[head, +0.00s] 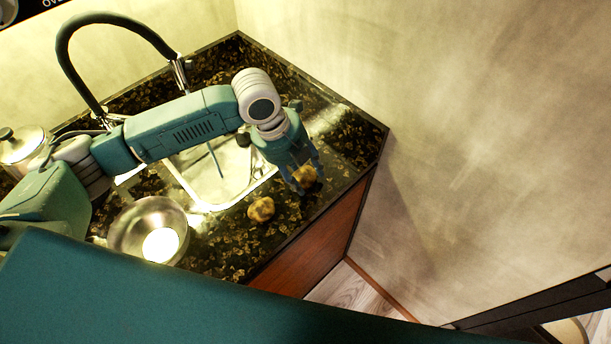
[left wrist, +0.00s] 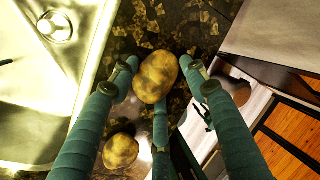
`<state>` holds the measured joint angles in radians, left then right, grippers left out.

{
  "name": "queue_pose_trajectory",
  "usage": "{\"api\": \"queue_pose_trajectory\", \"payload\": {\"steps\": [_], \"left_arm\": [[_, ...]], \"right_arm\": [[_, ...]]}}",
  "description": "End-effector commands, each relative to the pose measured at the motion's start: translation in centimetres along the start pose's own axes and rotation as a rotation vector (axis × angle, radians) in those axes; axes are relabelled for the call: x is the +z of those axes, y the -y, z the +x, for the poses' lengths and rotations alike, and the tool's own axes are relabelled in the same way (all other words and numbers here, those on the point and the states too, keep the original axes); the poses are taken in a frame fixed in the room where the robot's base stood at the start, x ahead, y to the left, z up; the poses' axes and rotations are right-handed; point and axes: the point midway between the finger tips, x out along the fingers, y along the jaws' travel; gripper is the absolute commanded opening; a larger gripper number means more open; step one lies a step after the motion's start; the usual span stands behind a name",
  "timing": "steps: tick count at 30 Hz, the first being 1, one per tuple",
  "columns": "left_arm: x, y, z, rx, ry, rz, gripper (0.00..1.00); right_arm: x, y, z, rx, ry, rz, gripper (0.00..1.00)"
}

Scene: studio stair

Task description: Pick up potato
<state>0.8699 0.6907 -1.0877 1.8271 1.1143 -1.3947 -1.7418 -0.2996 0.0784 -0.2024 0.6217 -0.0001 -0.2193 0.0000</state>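One brown, mottled potato (head: 305,176) is at my left gripper (head: 307,178), near the counter's right front edge. In the left wrist view this potato (left wrist: 155,76) sits between the teal fingers of the left gripper (left wrist: 160,72). The fingertips close around its sides, and I take them to be shut on it. Whether it is clear of the counter is hard to tell. A second potato (head: 261,209) lies on the counter to the left of the gripper; it also shows low in the left wrist view (left wrist: 121,151). My right gripper is out of view.
A metal sink (head: 205,172) lies left of the gripper, with a dark arched faucet (head: 112,18) behind. A shiny metal bowl (head: 150,222) stands at the front left, a lidded pot (head: 22,145) at the far left. The dark speckled counter (head: 345,150) ends near a wall.

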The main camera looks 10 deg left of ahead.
Motion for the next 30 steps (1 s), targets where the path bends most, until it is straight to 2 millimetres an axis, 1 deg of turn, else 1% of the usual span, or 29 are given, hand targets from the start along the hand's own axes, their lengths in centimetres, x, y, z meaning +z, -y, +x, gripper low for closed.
{"api": "queue_pose_trajectory", "payload": {"steps": [11, 14, 17, 20, 23, 30], "left_arm": [[0.0, 0.0, -0.1, 0.001, 0.0, -0.001, 0.17], [0.1, 0.2, -0.6, 0.0, 0.001, 0.0, 0.17], [0.1, 0.5, -1.6, -0.002, 0.003, 0.001, 0.17], [0.1, 1.0, -3.1, -0.003, 0.005, 0.002, 0.17], [0.2, 1.7, -5.4, -0.004, 0.006, 0.002, 0.17], [0.1, 3.7, -11.6, -0.004, 0.005, 0.003, 0.17]], "right_arm": [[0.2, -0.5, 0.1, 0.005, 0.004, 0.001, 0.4], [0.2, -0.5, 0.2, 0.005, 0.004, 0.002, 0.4], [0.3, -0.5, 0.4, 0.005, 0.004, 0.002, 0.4], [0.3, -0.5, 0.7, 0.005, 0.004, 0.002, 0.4], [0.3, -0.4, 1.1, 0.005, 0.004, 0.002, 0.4], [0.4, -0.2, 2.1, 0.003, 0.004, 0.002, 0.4]]}}
